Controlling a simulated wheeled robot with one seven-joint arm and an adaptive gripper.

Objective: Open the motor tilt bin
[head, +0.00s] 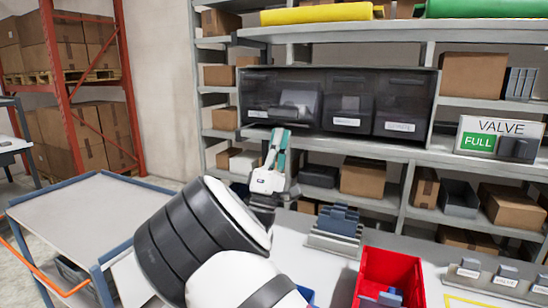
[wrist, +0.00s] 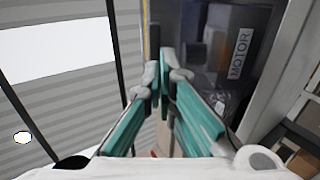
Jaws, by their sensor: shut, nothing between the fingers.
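A row of dark, see-through tilt bins stands on the shelf in the head view. The motor tilt bin (wrist: 215,60) shows in the wrist view, with its white MOTOR label turned on its side. It appears to be the leftmost bin (head: 262,92) in the head view, where its label is too small to read. Grey parts show dimly inside. My gripper (head: 280,132) is shut and empty, with its teal fingers pointing up, just in front of this bin's lower edge. In the wrist view its fingertips (wrist: 161,70) are left of the label; contact is unclear.
A VALVE/FULL sign (head: 497,137) stands on the right shelf. Cardboard boxes (head: 363,178) fill the shelves below. A red bin (head: 372,270) and a grey rack (head: 337,230) sit on the front table. A cart (head: 85,212) stands left.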

